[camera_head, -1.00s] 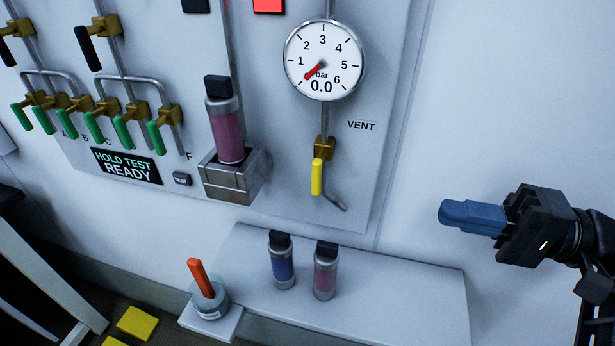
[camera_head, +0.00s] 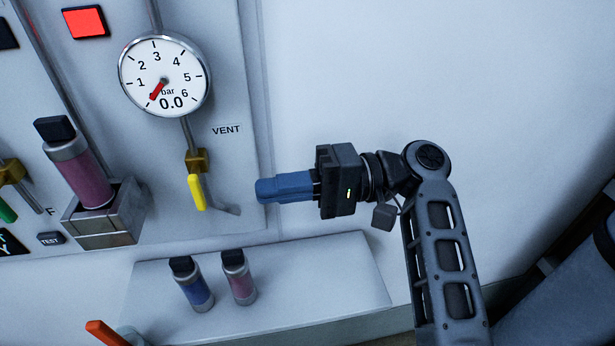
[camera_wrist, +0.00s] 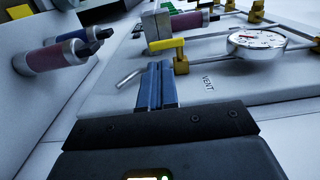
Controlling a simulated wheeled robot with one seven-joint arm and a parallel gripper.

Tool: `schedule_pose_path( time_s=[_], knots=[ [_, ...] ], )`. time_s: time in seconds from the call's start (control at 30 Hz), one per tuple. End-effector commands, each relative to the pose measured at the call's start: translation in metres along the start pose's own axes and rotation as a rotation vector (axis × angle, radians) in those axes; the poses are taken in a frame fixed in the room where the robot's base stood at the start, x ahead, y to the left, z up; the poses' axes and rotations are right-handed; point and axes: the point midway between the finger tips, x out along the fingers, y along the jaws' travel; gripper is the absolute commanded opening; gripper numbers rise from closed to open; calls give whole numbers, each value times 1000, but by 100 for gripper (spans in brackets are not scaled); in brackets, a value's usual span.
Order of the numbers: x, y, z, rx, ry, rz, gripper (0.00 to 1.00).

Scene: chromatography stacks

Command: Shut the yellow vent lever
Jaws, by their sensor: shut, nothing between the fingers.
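The yellow vent lever (camera_head: 197,192) hangs down along its pipe from a brass valve (camera_head: 197,160), below the gauge and beside the VENT label. It also shows in the wrist view (camera_wrist: 166,45), just beyond my fingertips. My gripper (camera_head: 259,191) has blue fingers, shut and empty. In the head view it is to the right of the lever, at about the height of its lower part, with a gap between them. In the wrist view the fingers (camera_wrist: 155,66) point toward the lever; whether they touch it is not clear there.
The round gauge (camera_head: 164,76) reads 0.0 bar. A bent outlet pipe (camera_head: 226,209) sticks out below the lever. A pink column sits in a metal holder (camera_head: 105,215) to the left. Blue (camera_head: 193,284) and pink (camera_head: 239,277) columns stand on the shelf (camera_head: 330,270) below. The wall at right is clear.

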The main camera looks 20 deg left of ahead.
Motion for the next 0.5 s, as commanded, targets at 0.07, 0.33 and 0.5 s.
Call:
schedule_pose_path(
  time_s=[0.07,0.33,0.5],
  knots=[
    [17,-1,0,1,-4,1,0],
    [55,-1,0,0,-1,0,0],
    [64,0,0,0,-1,1,0]
  ],
)
